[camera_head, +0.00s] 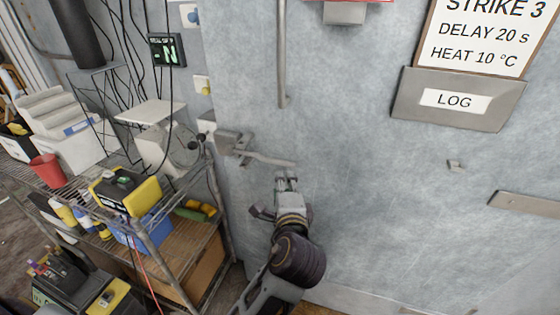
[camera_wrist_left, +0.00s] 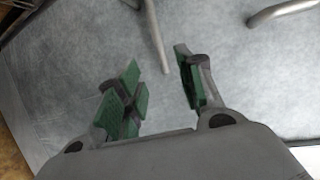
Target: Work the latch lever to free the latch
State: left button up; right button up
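The latch lever (camera_head: 268,159) is a thin grey metal bar on the grey wall panel. It runs right from a boxy metal latch body (camera_head: 230,143) and slopes slightly down to its free end. My left gripper (camera_head: 287,178) is just below that free end; whether it touches it I cannot tell. In the left wrist view my left gripper (camera_wrist_left: 160,92) is open, its green-padded fingers apart with nothing gripped. A metal bar (camera_wrist_left: 156,38) ends beyond the gap between the fingertips; I cannot tell whether it is the lever. My right gripper is not in view.
A wire shelf cart (camera_head: 215,205) with bins and tools stands left of the panel. A vertical metal rod (camera_head: 282,55) hangs above the lever. A LOG holder (camera_head: 458,100) and a metal bracket (camera_head: 525,204) are at right. The panel between is mostly clear.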

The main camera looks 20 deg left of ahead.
aim_at(281, 164)
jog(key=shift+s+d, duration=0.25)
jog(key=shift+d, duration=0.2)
pick_arm(q)
jog(key=p+x, duration=0.1)
jog(key=x, duration=1.1)
jog(key=shift+f+p, duration=0.1)
jog(key=shift+p, duration=0.25)
jog(key=shift+x, duration=0.9)
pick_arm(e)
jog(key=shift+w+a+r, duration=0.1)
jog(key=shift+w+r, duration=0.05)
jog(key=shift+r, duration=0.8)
pick_arm(q)
grip_shut()
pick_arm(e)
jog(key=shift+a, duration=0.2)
pick_arm(q)
jog(key=shift+f, duration=0.1)
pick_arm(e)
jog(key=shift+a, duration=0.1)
